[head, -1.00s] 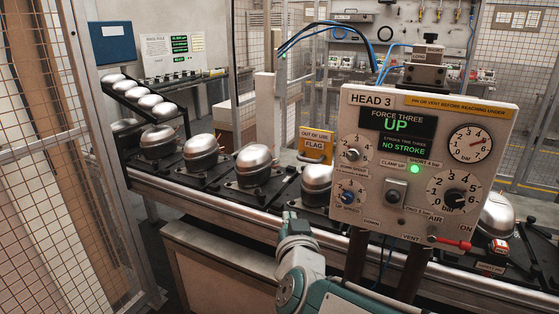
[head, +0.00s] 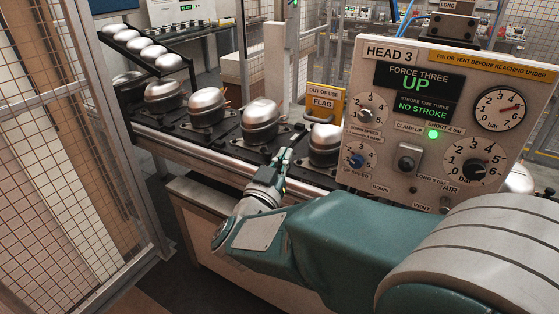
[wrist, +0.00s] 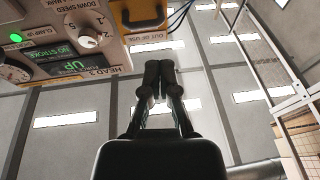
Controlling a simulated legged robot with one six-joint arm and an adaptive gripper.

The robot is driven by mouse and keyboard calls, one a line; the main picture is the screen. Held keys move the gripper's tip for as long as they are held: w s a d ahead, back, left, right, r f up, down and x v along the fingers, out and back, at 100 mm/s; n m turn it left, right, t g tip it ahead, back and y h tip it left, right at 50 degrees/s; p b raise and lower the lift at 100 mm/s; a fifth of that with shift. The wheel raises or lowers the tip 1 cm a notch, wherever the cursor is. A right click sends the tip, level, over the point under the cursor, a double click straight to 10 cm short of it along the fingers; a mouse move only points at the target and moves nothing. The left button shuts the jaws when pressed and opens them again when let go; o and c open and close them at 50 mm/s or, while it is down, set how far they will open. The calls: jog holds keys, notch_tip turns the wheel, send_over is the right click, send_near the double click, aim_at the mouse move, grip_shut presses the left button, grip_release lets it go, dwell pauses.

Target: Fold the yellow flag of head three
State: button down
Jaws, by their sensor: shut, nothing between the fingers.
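The yellow flag (head: 323,102) stands upright just left of the HEAD 3 panel (head: 390,53). Its face reads OUT OF USE and FLAG, and its lower part is behind a silver compressor (head: 323,138). My gripper (head: 284,157) is shut and empty. It points up, left of and below the flag in the picture and apart from it, in front of the compressor row. In the wrist view my gripper (wrist: 160,72) looks up to the ceiling.
Compressors (head: 207,106) stand on black pallets along the conveyor (head: 200,150), with a rack of silver domes (head: 140,46) behind. The panel has dials and a green lamp (head: 433,134); it reads UP and NO STROKE. A mesh fence (head: 60,60) stands at left.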

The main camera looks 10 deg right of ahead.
send_near(320, 108)
jog(key=w, duration=0.4)
jog(key=shift+w+r, duration=0.1)
jog(key=shift+w, duration=0.05)
jog(key=shift+w, duration=0.15)
